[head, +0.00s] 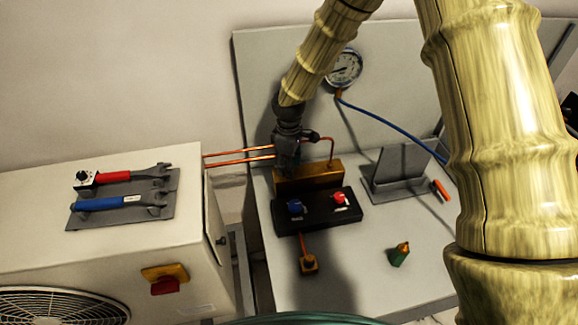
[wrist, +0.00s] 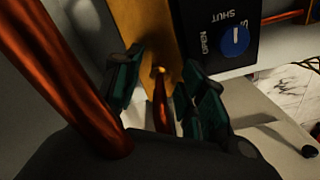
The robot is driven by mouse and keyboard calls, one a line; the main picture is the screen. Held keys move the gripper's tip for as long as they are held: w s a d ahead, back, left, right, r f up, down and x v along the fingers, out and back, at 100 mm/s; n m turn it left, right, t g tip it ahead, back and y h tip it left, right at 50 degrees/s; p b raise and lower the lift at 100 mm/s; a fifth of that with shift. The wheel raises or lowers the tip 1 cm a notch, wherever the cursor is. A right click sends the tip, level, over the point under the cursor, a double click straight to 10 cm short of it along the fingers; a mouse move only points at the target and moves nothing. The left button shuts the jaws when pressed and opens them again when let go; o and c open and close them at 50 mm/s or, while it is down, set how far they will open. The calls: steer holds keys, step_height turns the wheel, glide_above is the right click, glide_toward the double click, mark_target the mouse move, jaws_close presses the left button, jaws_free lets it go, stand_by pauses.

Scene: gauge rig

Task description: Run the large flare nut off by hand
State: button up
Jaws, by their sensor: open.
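My gripper (head: 287,155) is at the left end of the brass block (head: 318,176), by the two copper lines (head: 236,156). In the wrist view my gripper (wrist: 160,82) is open, with dark green finger pads on either side of a thin copper tube (wrist: 161,108). The tube has a small bright end against the brass block (wrist: 146,28). I cannot make out the large flare nut clearly; the fingers and shadow hide that spot. The pads look apart from the tube. A thick copper pipe (wrist: 65,75) crosses close to the camera at left.
The black valve block (head: 318,213) has a blue knob (head: 295,206) and a red knob (head: 340,199). A gauge (head: 344,68) with a blue hose is behind. A small green bottle (head: 399,256) stands front right.

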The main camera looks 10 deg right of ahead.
step_height(320, 180, up, 11)
steer(key=shift+r, duration=0.15)
stand_by(0.4)
steer(key=shift+s, duration=0.1)
